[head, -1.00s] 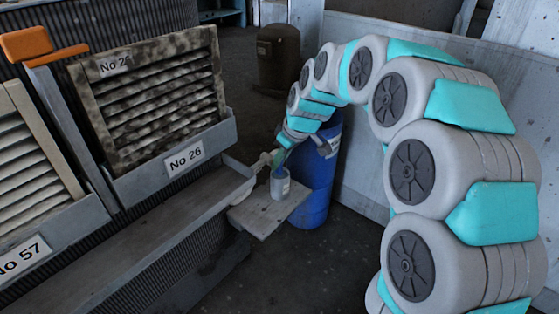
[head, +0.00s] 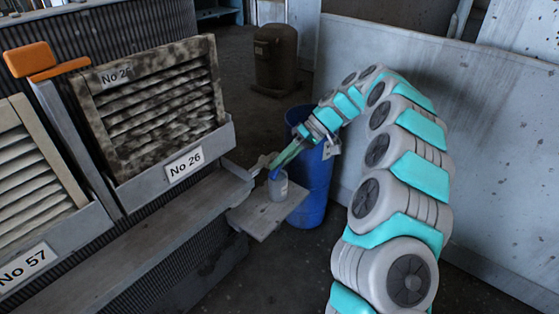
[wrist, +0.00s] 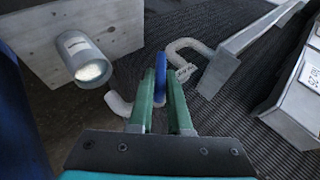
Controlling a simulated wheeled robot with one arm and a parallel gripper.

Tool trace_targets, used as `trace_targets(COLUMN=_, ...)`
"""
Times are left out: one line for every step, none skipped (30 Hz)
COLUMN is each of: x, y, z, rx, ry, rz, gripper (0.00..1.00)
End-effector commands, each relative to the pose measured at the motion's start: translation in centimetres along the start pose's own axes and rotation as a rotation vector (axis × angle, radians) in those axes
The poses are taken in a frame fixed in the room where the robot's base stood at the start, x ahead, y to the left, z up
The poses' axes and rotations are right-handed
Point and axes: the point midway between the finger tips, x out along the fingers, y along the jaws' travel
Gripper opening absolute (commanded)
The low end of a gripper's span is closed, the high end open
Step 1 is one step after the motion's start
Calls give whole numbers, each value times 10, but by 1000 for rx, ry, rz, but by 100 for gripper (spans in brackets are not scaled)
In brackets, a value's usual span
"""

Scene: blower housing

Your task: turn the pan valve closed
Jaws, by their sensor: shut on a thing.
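The pan valve's blue handle (wrist: 160,66) stands between the two green fingers of my gripper (wrist: 161,80) in the wrist view. My gripper is shut on it. In the head view my gripper (head: 281,162) reaches down from the right to the blue handle (head: 274,174), beside the tray's right end. A pale drain pipe (wrist: 118,104) comes out to the left of the fingers, and a curved pipe (wrist: 188,48) shows beyond them. The valve body is mostly hidden behind the fingers, so I cannot tell how far it is turned.
A grey cup (head: 278,188) stands on a small shelf (head: 258,222) below the pipe; its pale inside shows in the wrist view (wrist: 88,70). A blue barrel (head: 313,190) is close behind. Louvred filter No 26 (head: 160,110) leans at left above the long grey tray (head: 120,240).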

Motion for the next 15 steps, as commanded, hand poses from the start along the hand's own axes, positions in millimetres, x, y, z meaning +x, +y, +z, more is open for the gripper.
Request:
trace_targets(x=0, y=2, z=0, rx=19, ry=1, rz=-31, gripper=0)
trace_targets(x=0, y=3, z=0, rx=28, ry=-1, rz=-53, gripper=0)
trace_targets(x=-1, y=3, z=0, rx=39, ry=0, rz=-79, gripper=0)
trace_targets(x=-2, y=4, z=0, rx=46, ry=1, rz=-96, gripper=0)
trace_targets(x=-2, y=3, z=-1, rx=54, ry=2, rz=-115, gripper=0)
trace_targets(x=-2, y=4, z=0, rx=65, ry=0, rz=-142, gripper=0)
trace_targets(x=-2, y=4, z=0, rx=74, ry=-1, rz=-161, gripper=0)
trace_targets(x=-2, y=4, z=0, rx=81, ry=-1, rz=-179, gripper=0)
trace_targets(x=-2, y=4, z=0, rx=90, ry=-1, rz=-200, gripper=0)
trace_targets(x=-2, y=4, z=0, rx=96, ry=0, rz=-216, gripper=0)
trace_targets(x=-2, y=4, z=0, rx=103, ry=0, rz=-230, gripper=0)
trace_targets(x=-2, y=5, z=0, rx=111, ry=-1, rz=-250, gripper=0)
trace_targets(x=-1, y=4, z=0, rx=117, ry=-2, rz=-263, gripper=0)
trace_targets(x=-1, y=5, z=1, rx=122, ry=-2, rz=-277, gripper=0)
trace_targets(x=-2, y=4, z=1, rx=128, ry=-1, rz=-293, gripper=0)
